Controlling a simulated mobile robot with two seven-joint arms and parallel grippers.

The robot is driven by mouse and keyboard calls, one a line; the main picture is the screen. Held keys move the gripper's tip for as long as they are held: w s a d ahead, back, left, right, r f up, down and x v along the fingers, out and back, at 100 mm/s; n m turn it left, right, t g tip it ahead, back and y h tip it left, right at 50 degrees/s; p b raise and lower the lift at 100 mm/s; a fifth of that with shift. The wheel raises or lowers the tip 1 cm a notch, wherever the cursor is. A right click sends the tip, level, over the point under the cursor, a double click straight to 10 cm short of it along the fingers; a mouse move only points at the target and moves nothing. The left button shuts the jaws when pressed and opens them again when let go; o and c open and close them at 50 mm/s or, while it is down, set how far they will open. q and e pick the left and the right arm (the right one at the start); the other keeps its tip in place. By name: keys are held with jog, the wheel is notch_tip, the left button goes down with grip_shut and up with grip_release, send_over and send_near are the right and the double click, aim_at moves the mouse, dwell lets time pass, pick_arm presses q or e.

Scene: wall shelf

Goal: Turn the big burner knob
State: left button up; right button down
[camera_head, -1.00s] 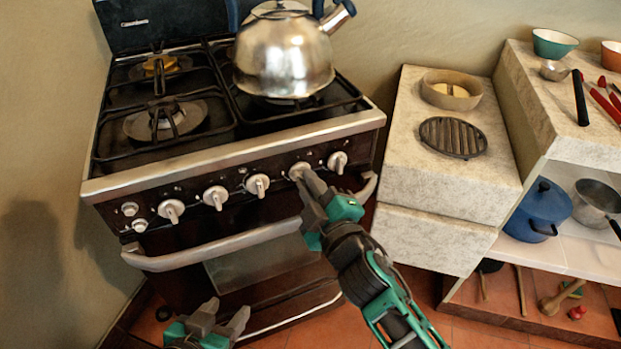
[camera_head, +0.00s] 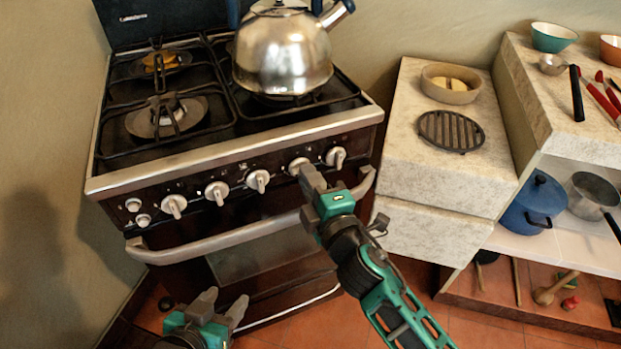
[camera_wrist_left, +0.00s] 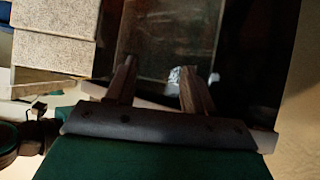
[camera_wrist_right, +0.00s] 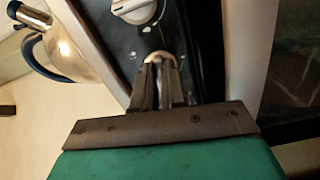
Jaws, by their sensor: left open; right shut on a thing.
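A row of white knobs runs along the front panel of the stove (camera_head: 240,150). My right gripper (camera_head: 306,172) is shut on the second knob from the right (camera_head: 297,164), which the fingers partly cover; whether this is the big burner knob I cannot tell. In the right wrist view the shut fingers (camera_wrist_right: 160,65) meet that knob (camera_wrist_right: 159,56), with only its rim showing. The neighbouring knob on the right (camera_head: 335,157) is free. My left gripper (camera_head: 223,301) is open and empty, low in front of the oven door; its fingers (camera_wrist_left: 156,70) stand apart in the left wrist view.
A metal kettle (camera_head: 284,50) stands on the right side of the hob. The oven handle (camera_head: 235,237) runs below the knobs. A stone counter (camera_head: 400,140) with a bowl (camera_head: 452,97) and a round grate (camera_head: 451,131) stands to the right.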

jog(key=c, duration=1.3)
grip_release()
pick_arm(q)
jog(key=shift+r, duration=0.15)
pick_arm(e)
jog(key=shift+o, duration=0.6)
pick_arm(q)
jog(key=shift+w+d, duration=0.1)
pick_arm(e)
jog(key=shift+s+d, duration=0.1)
